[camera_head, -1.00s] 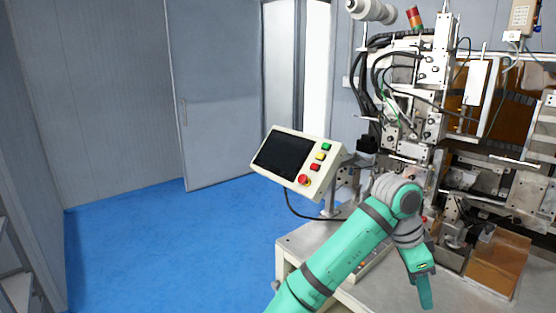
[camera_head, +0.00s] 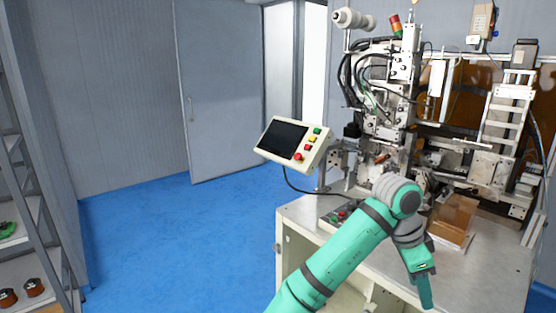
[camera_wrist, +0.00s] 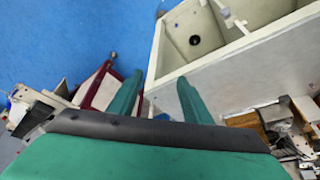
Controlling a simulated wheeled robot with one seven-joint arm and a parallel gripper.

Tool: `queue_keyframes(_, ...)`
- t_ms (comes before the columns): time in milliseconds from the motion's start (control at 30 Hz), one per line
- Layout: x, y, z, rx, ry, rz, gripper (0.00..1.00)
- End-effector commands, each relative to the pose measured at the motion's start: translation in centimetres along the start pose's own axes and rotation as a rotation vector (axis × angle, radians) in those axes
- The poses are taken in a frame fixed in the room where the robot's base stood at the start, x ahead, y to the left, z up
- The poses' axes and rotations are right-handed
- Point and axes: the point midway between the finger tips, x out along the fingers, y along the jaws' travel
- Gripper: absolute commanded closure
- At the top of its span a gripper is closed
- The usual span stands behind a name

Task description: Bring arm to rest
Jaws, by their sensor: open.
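My green arm (camera_head: 335,262) reaches up from the bottom of the head view and bends at a grey joint, with its end hanging downward in front of the coil winder's table. In the wrist view my gripper (camera_wrist: 158,92) shows two green fingers spread apart with nothing between them. The coil winder (camera_head: 390,110) stands behind the arm at the right.
A control panel (camera_head: 293,143) with a dark screen and coloured buttons stands left of the machine. The white machine table (camera_head: 480,275) lies beside and behind my arm. A shelf (camera_head: 35,265) stands at the left edge. The blue floor (camera_head: 180,240) between is clear.

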Motion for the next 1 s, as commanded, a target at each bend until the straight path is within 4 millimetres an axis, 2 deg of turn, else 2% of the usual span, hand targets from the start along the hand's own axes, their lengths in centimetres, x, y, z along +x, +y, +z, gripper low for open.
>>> queue_keyframes(467,5.0,0.0,-1.3,-0.076,0.185,-0.008,0.55)
queue_keyframes(667,8.3,0.0,-1.9,-0.148,0.318,-0.018,0.55)
queue_keyframes(800,11.1,0.1,-2.3,-0.231,0.448,-0.036,0.55)
queue_keyframes(1000,14.5,0.2,-2.0,-0.368,0.619,-0.075,0.55)
